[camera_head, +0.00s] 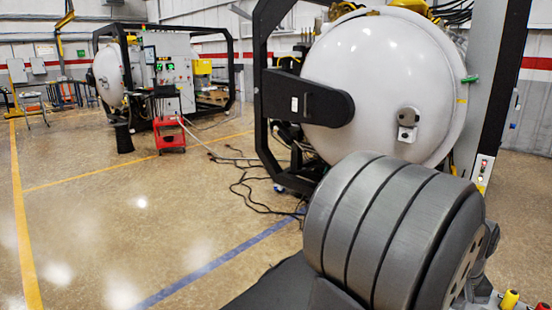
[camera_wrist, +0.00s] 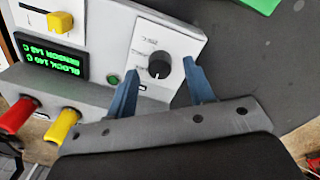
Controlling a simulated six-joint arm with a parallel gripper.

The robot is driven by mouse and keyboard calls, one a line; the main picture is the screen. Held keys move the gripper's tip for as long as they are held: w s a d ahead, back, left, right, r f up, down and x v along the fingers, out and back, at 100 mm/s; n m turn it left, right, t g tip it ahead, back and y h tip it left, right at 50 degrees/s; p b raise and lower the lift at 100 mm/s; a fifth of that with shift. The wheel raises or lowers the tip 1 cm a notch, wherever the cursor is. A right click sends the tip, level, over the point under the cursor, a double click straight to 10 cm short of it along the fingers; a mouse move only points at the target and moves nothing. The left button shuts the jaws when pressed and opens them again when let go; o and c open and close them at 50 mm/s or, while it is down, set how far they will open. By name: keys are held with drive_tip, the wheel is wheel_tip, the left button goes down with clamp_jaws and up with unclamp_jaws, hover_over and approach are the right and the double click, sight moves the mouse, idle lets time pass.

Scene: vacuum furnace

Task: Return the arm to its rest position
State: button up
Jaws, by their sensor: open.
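In the wrist view my gripper (camera_wrist: 161,68) shows two blue fingers standing apart, with nothing held between them. A black round knob (camera_wrist: 158,66) on a white panel (camera_wrist: 140,38) appears between the fingertips. I cannot tell how far the tips are from the knob or whether they touch the panel. In the head view my gripper cannot be made out.
Next to the knob panel are a dark display (camera_wrist: 54,56) with green text, a yellow switch (camera_wrist: 60,21), and red (camera_wrist: 16,114) and yellow (camera_wrist: 62,127) plugs. A green object (camera_wrist: 262,4) lies nearby. A white furnace (camera_head: 385,75) stands behind.

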wheel_tip(320, 180, up, 16)
wheel_tip(320, 180, down, 17)
drive_tip(key=shift+f, duration=0.15)
drive_tip(key=shift+f+m, duration=0.1)
drive_tip(key=shift+m, duration=0.2)
drive_tip(key=m, duration=0.8)
drive_tip(key=shift+m, duration=0.3)
drive_tip(key=m, duration=0.8)
drive_tip(key=shift+y, duration=0.3)
